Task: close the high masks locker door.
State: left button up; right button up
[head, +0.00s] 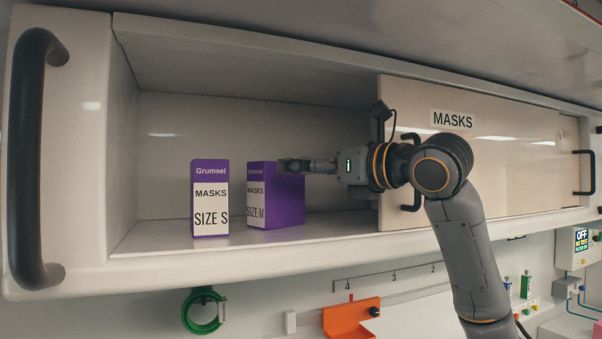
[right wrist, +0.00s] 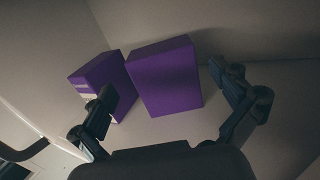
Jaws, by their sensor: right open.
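The masks locker's sliding door (head: 480,150) is a beige panel labelled MASKS, and it stands slid to the right. The left part of the locker is open. The door's dark handle (head: 412,205) is mostly hidden behind my right arm. My right gripper (head: 284,165) is open inside the locker, left of the door's edge and at the upper right of the purple SIZE M box (head: 285,202). In the right wrist view its spread fingers (right wrist: 168,88) frame the nearer purple box (right wrist: 165,78); I cannot tell whether they touch it. My left gripper is not in view.
A purple SIZE S box (head: 210,200) stands left of the SIZE M box on the locker floor. A large dark grab handle (head: 28,160) is at the far left. An orange holder (head: 350,318) and a green ring (head: 203,312) are below the locker.

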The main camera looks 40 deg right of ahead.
aim_at(515, 145)
jog(key=k+j, duration=0.2)
jog(key=k, duration=0.3)
jog(key=k+j, duration=0.15)
jog(key=k, duration=0.35)
